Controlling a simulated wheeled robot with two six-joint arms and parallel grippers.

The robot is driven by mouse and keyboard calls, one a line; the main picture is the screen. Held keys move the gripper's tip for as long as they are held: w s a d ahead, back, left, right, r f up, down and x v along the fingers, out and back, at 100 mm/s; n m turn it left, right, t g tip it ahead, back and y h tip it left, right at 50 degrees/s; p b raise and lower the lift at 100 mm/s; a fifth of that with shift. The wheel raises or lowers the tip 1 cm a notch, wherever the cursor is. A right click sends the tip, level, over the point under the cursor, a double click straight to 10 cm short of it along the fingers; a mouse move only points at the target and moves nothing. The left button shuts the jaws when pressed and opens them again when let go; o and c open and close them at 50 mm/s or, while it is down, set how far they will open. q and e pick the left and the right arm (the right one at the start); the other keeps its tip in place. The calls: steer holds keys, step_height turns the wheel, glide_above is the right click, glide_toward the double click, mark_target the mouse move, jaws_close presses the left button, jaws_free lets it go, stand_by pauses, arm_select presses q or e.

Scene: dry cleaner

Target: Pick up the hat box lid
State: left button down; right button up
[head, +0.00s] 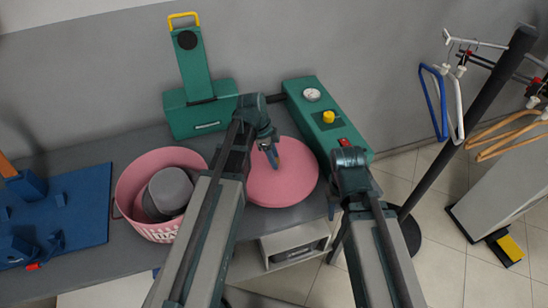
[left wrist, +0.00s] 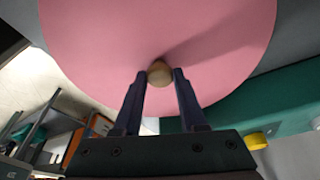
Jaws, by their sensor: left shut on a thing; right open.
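The hat box lid (head: 290,181) is a round pink disc on the right part of the grey counter, in front of the green machine. In the left wrist view the lid (left wrist: 100,50) fills the upper middle, with a small tan knob (left wrist: 160,73) on it. My left gripper (head: 272,158) is over the lid, its two fingers (left wrist: 160,80) shut on the knob. I cannot tell whether the lid rests on something or is raised, and no box shows under it. My right gripper (head: 336,205) is open and empty, right of the lid and partly hidden by its own wrist.
A pink basket (head: 128,188) with a grey container (head: 170,190) stands left of the lid. A green machine (head: 325,125) with a yellow knob stands close behind right. A green press (head: 200,112) is at the wall. Hangers (head: 440,100) hang at right.

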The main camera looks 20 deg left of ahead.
step_height(320, 180, up, 14)
steer(key=p, duration=1.3)
steer(key=shift+r, duration=0.25)
